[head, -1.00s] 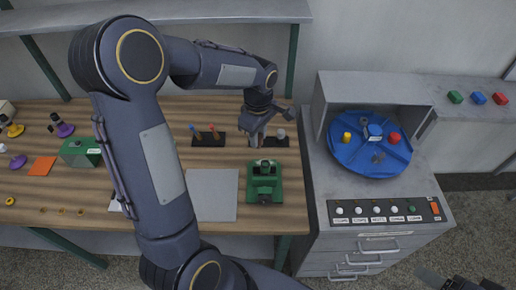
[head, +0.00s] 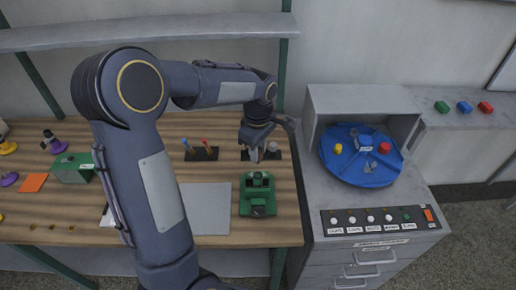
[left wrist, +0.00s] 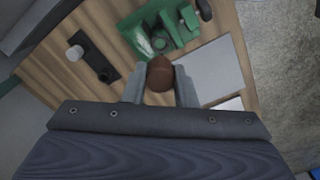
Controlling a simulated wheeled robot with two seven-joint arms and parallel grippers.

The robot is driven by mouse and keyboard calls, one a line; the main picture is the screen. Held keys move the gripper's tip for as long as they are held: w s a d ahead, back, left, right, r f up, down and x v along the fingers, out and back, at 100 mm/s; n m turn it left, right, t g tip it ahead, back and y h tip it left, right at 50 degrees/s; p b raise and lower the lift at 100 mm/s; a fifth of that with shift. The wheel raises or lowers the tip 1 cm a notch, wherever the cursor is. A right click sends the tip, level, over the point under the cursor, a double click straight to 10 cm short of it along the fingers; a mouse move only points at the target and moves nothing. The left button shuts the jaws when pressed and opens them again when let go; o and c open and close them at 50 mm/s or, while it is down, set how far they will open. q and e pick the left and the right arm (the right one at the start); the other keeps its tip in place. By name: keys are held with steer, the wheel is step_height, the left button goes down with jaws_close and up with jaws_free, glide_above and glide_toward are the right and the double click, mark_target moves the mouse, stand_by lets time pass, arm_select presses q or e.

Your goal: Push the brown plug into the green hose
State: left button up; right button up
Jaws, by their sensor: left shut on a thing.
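My left gripper (head: 254,157) is shut on the brown plug (left wrist: 160,74), whose rounded end shows between the two fingers in the left wrist view. In the head view the gripper is at the back right of the wooden bench, by a black holder (head: 246,155). The plug is mostly hidden there by the fingers, and I cannot tell its height above the bench. I cannot make out a green hose in either view. My right gripper is not clearly in view.
A green vise-like fixture (head: 257,195) stands in front of the holder, beside a grey plate (head: 208,208). A holder with blue and red tools (head: 202,153) is to the left. A grey cabinet carries a blue turntable (head: 356,174) and a button panel (head: 380,219).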

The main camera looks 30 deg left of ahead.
mark_target(258, 163)
arm_select(q)
steer(key=shift+f+b, duration=1.4)
steer(key=shift+f, duration=0.75)
steer(key=shift+f+b, duration=1.4)
steer(key=shift+f, duration=0.35)
steer(key=o, duration=1)
steer(key=shift+o, duration=0.2)
step_height(258, 163, up, 8)
steer(key=shift+f, duration=0.15)
